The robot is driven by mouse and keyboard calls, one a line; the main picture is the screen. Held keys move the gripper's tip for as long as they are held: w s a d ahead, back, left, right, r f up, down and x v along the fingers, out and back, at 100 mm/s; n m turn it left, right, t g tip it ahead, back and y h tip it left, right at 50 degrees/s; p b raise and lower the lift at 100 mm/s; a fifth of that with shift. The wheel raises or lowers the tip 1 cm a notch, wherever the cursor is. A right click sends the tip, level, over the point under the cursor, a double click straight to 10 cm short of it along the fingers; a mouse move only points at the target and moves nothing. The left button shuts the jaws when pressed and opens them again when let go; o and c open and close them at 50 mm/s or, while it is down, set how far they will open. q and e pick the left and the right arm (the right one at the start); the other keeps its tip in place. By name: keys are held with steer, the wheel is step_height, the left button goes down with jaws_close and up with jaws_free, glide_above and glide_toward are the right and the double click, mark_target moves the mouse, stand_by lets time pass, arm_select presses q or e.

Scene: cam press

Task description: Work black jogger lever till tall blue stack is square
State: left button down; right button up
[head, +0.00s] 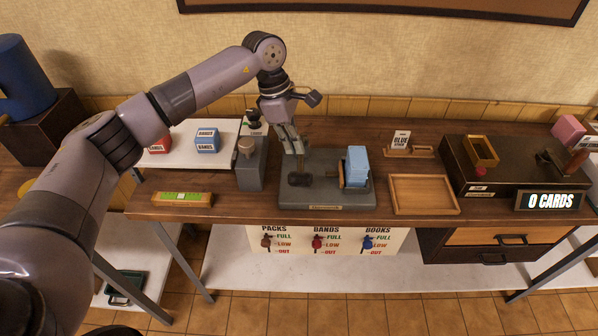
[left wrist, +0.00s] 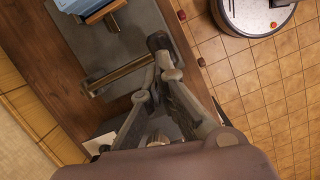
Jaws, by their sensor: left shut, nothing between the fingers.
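The tall blue stack (head: 357,166) stands on the grey jogger base (head: 345,198), beside a small wooden piece. Its edges are too small to judge for squareness. The black jogger lever (head: 300,179) shows at the left of the base, below my left gripper (head: 297,150). The gripper is shut and empty, its fingers pointing down. In the left wrist view the fingertips (left wrist: 158,82) are close to a brass-coloured bar (left wrist: 120,76) and a black block (left wrist: 158,42); I cannot tell whether they touch. The stack's blue corner (left wrist: 78,5) shows at the top there. My right gripper is not in view.
A grey post (head: 249,165) stands left of the jogger. An empty wooden tray (head: 425,194) and a "BLUE" card (head: 401,140) are to its right. A dark box (head: 505,172) with a "0 CARDS" sign (head: 550,201) stands farther right. A green-topped wooden bar (head: 182,198) lies front left.

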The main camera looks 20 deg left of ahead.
mark_target(303, 174)
arm_select(q)
steer(key=shift+s+a+f, duration=0.1)
steer(key=shift+a+f, duration=0.05)
steer(key=shift+f, duration=0.05)
steer(key=shift+b+x, duration=0.65)
steer(key=shift+x, duration=0.55)
steer(key=b+x, duration=0.1)
steer(key=x, duration=0.2)
steer(key=shift+f, duration=0.55)
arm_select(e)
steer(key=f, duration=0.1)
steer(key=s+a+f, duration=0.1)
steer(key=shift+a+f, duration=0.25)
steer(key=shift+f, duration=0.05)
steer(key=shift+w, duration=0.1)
